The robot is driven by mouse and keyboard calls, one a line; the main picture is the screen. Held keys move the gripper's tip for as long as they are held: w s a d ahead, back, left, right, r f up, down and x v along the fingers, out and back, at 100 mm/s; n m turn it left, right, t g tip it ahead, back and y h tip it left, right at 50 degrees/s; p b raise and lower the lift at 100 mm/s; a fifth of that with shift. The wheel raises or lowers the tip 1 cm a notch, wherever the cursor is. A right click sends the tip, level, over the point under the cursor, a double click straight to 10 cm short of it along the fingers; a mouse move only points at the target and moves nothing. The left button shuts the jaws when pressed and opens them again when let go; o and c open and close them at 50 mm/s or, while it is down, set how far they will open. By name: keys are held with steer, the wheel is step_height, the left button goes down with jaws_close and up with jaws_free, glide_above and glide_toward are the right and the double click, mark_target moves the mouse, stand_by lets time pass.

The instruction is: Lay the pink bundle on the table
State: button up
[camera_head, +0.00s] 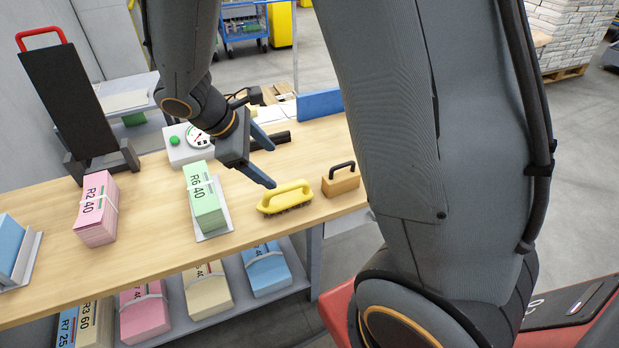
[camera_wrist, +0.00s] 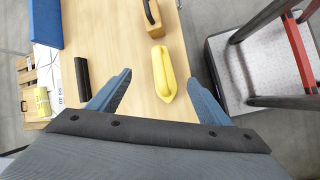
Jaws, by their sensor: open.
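A pink bundle (camera_head: 97,210) marked "R2 40", with a pale band, rests on the left part of the wooden table (camera_head: 150,245). Another pink bundle (camera_head: 145,312) lies on the shelf below the tabletop. My gripper (camera_head: 268,163) is open and empty above the right part of the table, well to the right of both pink bundles. In the wrist view my gripper's blue fingers (camera_wrist: 160,78) are spread apart, with the yellow brush (camera_wrist: 163,72) showing between them. No pink bundle shows in the wrist view.
A green bundle (camera_head: 205,200) marked "R6 40" lies on a light plate mid-table. A yellow brush (camera_head: 285,198) and a wooden block with handle (camera_head: 341,180) are at right. A black slanted stand (camera_head: 68,105) and a dial device (camera_head: 187,147) stand behind. Bare tabletop separates the bundles.

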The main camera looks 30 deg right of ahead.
steer(key=s+d+r+m+y, duration=0.1)
steer(key=s+d+m+y, duration=0.1)
steer(key=s+m, duration=0.5)
steer(key=s+d+r+m+g+y, duration=0.1)
steer(key=s+d+r+m+y, duration=0.1)
steer(key=s+m, duration=0.4)
steer(key=shift+s+d+r+m+y, duration=0.3)
steer(key=shift+d+m+y, duration=0.3)
steer(key=shift+y, duration=0.4)
